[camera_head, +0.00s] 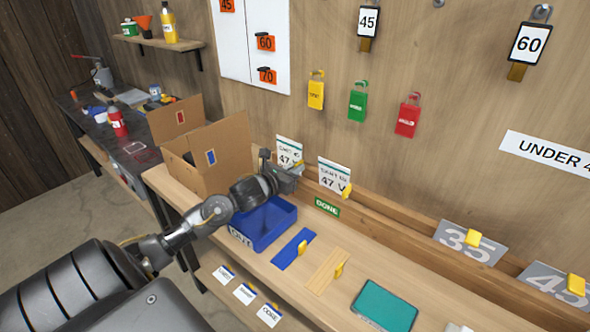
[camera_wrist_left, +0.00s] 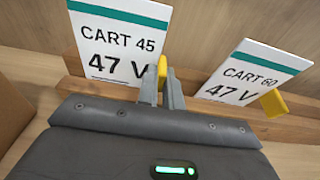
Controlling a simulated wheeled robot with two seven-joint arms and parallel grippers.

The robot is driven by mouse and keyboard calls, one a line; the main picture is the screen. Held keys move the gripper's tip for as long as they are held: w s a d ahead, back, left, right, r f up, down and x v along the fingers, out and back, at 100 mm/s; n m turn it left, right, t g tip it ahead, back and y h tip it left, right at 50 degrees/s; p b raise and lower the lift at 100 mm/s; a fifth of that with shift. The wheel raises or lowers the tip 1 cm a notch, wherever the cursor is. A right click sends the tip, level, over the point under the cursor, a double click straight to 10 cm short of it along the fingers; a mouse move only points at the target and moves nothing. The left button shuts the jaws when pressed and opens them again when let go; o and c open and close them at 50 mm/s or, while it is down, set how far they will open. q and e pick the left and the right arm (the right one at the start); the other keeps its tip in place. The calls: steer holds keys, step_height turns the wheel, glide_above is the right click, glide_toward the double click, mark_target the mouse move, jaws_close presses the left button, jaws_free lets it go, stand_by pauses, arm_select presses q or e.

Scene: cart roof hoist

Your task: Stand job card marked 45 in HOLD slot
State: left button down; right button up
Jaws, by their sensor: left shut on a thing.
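The job card marked CART 45 (camera_head: 289,151) is white with a teal top band, "47 V" and a yellow tab. It stands nearly upright at the wooden rail by the back wall and also shows large in the left wrist view (camera_wrist_left: 118,42). My left gripper (camera_head: 290,173) is shut on its yellow tab (camera_wrist_left: 162,72). I cannot tell whether the card's lower edge rests in the rail. A similar CART 60 card (camera_head: 334,176) stands to its right, above a green DONE label (camera_head: 327,207). No HOLD label is readable. My right gripper is not in view.
A blue tray (camera_head: 285,222) and an open cardboard box (camera_head: 222,151) are close to my left arm. Blue and wooden strips and a teal pad (camera_head: 386,304) lie on the bench. Grey number plates (camera_head: 470,242) stand at the right. Tags and padlocks hang on the wall.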

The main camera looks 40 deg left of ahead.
arm_select(q)
steer(key=c, duration=1)
jaws_free()
steer(key=s, duration=0.7)
steer(key=shift+d+b, duration=0.1)
steer(key=shift+b, duration=0.2)
steer(key=s+r+b, duration=0.1)
steer(key=s, duration=0.9)
steer(key=shift+s+r+b, duration=0.3)
steer(key=shift+s+b, duration=0.05)
steer(key=shift+b, duration=0.05)
